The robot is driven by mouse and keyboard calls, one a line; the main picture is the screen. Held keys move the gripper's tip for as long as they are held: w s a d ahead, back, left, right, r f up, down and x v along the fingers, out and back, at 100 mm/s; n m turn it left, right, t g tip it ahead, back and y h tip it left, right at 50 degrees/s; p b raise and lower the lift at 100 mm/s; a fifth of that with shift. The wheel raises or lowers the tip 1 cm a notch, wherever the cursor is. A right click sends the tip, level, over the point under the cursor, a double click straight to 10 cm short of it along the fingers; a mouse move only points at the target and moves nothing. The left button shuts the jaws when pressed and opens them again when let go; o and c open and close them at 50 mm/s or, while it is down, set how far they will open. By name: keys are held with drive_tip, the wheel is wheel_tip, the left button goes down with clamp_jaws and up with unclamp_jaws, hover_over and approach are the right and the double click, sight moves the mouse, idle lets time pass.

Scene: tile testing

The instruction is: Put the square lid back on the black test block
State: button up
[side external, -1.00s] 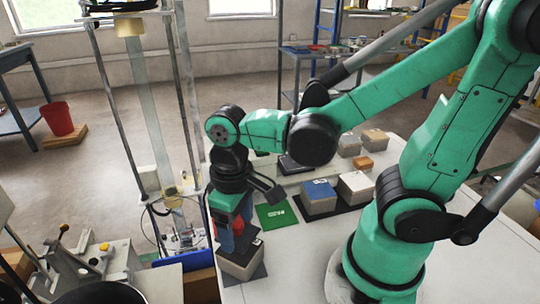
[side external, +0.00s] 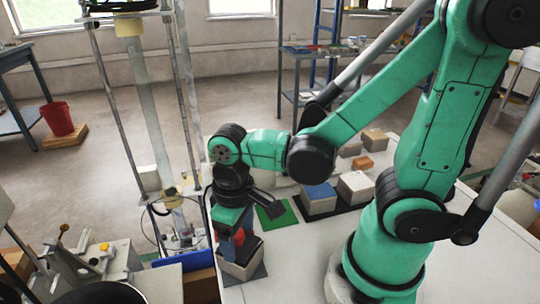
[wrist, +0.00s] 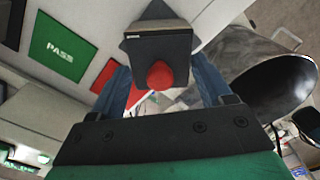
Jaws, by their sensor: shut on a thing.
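A dark square lid (wrist: 160,45) with a red knob (wrist: 160,75) sits between my blue fingers in the wrist view. My gripper (wrist: 161,75) is shut on the lid, one finger on each side of the knob. I cannot tell whether the lid touches the block. The lid covers most of the block in the wrist view.
A green PASS card (wrist: 60,50) lies beside the block, with a red card (wrist: 104,77) nearer my fingers. Other blocks, one with a blue top (side external: 319,191), stand further back on the white table (side external: 300,260). The table front is clear.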

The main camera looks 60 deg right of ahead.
drive_tip(key=shift+f, duration=0.2)
idle(0.5)
drive_tip(key=o, duration=1.2)
drive_tip(key=shift+r, duration=3)
drive_tip(key=w+d+r+t, duration=0.1)
drive_tip(key=t, duration=0.1)
drive_tip(key=w+d+m+t, duration=0.1)
drive_tip(key=w+d+t, duration=0.1)
drive_tip(key=w+d+r+t, duration=0.1)
drive_tip(key=t, duration=0.2)
drive_tip(key=shift+w+d+r, duration=0.2)
drive_tip(key=shift+d+r, duration=0.1)
drive_tip(key=shift+d, duration=0.1)
